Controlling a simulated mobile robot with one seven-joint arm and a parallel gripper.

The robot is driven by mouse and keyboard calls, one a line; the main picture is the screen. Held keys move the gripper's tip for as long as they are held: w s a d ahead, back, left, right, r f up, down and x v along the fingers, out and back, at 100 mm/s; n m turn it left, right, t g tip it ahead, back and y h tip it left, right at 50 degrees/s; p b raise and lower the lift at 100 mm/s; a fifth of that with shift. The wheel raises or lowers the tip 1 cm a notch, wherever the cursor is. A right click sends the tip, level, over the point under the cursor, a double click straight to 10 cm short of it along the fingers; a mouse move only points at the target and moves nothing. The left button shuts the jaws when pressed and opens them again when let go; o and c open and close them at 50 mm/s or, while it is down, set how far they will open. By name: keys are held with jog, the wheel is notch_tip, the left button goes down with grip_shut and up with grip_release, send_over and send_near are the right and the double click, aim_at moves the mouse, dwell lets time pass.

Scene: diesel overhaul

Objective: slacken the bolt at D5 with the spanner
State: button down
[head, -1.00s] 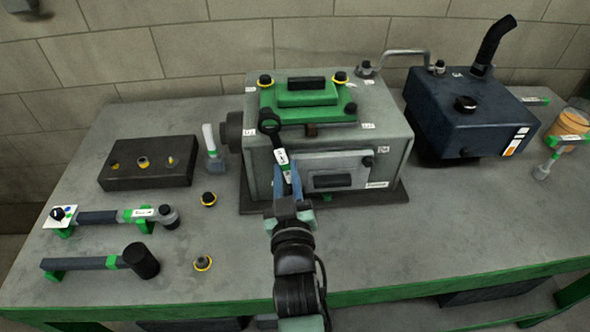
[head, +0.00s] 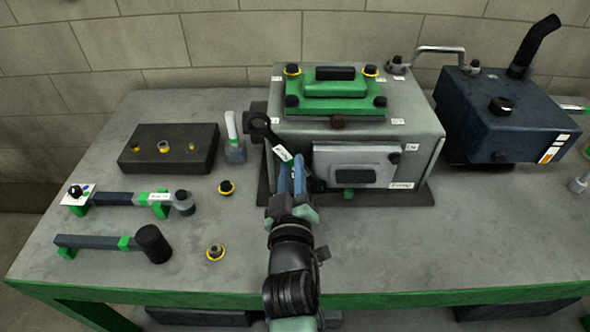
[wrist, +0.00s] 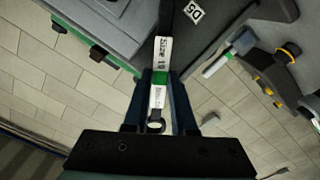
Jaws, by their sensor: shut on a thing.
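My gripper (head: 287,165) is shut on the spanner (head: 279,150), in front of the engine block's left end. The spanner's dark ring end (head: 259,122) points up and away, at the block's upper left edge, apart from the green cover's front-left bolt (head: 292,102). In the wrist view the spanner (wrist: 160,75) has a "Size 10" label and a green band between my fingers; its ring end is out of view. The D5 label (wrist: 195,12) shows right of the spanner on the block. Which bolt belongs to D5 cannot be told in the head view.
The engine block (head: 430,150) has a green cover (head: 335,90) with several dark bolts. A blue tank (head: 490,115) stands right. On the left are a dark bolt tray (head: 130,160), tools on green rests and two loose bolts. The bench front right is clear.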

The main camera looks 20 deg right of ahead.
jog(key=a+n, duration=0.1)
jog(key=a+f+n+b, duration=0.1)
jog(key=n, duration=0.1)
jog(key=shift+w+f, duration=0.3)
jog(key=s+r+m, duration=0.1)
jog(key=s+d+r+m+p, duration=0.1)
jog(key=shift+d+m, duration=0.1)
jog(key=shift+m, duration=0.2)
jog(key=shift+s+d+m+p, duration=0.15)
jog(key=shift+d+m+p, duration=0.15)
jog(key=shift+m, duration=0.2)
